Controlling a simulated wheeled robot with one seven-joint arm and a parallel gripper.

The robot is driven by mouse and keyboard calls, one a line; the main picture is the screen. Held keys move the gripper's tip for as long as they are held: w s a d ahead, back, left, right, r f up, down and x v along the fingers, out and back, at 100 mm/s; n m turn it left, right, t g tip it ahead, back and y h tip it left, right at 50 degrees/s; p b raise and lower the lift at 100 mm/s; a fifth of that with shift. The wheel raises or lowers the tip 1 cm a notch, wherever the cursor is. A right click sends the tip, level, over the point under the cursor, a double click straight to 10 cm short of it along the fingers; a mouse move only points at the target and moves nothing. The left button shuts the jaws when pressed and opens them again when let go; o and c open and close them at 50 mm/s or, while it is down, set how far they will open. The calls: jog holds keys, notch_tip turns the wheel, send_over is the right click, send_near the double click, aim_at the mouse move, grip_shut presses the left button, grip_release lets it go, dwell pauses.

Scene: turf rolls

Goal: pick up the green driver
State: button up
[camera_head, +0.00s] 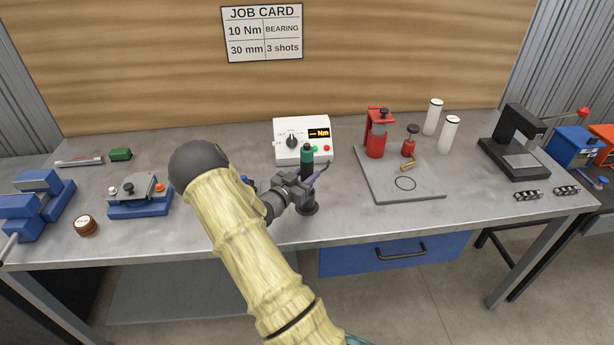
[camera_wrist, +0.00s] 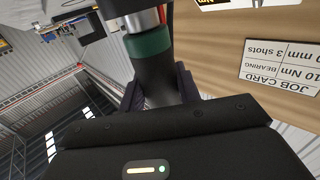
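The green driver (camera_head: 307,156) stands upright near the middle of the bench, in front of the white torque unit. It has a dark body, with a green band near its top. My gripper (camera_head: 311,180) is around its dark body, below the green band. In the wrist view the driver (camera_wrist: 148,43) rises between the two fingers of my gripper (camera_wrist: 160,85). No gap shows between the fingers and the body, so the gripper looks shut on it. A round black base (camera_head: 308,208) shows under the driver; whether they touch is hard to tell.
The white torque unit (camera_head: 301,141) stands close behind the driver. To the right is a grey plate (camera_head: 400,187) with a red press (camera_head: 376,135) and white cylinders beyond. Blue fixtures (camera_head: 139,207) stand at the left. Bare bench lies between the driver and plate.

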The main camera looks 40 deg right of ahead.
aim_at(307, 149)
jog(key=c, duration=0.4)
jog(key=shift+o, duration=0.2)
jog(key=shift+r, duration=0.15)
notch_tip(307, 149, up, 10)
jog(key=shift+f+b, duration=0.1)
jog(key=shift+b, duration=0.95)
jog(key=shift+r+p, duration=3.35)
jog(key=shift+r, duration=1.15)
